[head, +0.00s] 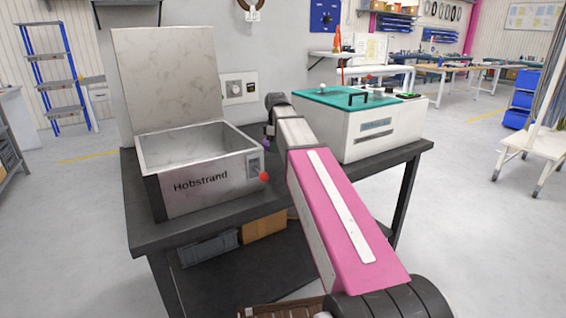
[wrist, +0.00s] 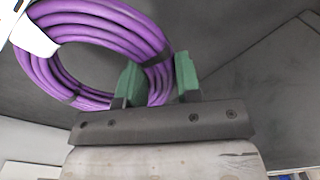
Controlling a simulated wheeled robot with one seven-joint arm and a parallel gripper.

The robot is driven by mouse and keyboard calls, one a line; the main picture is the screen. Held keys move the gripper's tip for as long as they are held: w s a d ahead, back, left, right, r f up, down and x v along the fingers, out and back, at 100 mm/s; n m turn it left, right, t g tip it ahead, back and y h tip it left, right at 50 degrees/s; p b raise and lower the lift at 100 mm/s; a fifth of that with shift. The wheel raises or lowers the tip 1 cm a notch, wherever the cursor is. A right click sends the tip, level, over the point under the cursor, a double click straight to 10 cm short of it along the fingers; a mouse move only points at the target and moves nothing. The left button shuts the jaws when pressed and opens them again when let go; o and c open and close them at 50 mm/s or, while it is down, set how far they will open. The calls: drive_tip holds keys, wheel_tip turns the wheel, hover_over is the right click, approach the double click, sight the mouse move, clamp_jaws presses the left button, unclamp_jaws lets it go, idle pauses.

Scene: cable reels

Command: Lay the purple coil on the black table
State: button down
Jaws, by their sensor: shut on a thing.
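The purple coil (wrist: 95,30) is a bundle of cable loops bound with dark ties. In the wrist view, my gripper (wrist: 160,75) has its two green fingers closed on the right side of the coil. The black table (head: 235,215) carries two machines, and its dark top seems to fill much of the wrist view behind the coil. In the head view my arm hides most of the gripper, and only a speck of purple shows beside it. I cannot tell whether the coil touches the table.
An open grey box marked "Hobstrand" (head: 215,185) stands on the table's left, lid raised. A white machine with a teal top (head: 375,130) stands on the right. The strip between them is narrow and partly behind my arm. A cardboard box (head: 264,226) is on the shelf below.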

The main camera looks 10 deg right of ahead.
sight(283, 168)
drive_tip(key=shift+s+d+f, duration=1)
drive_tip(key=shift+d, duration=0.1)
drive_tip(key=shift+f, duration=1.95)
drive_tip(key=c, duration=0.8)
unclamp_jaws()
wheel_tip(283, 168, up, 12)
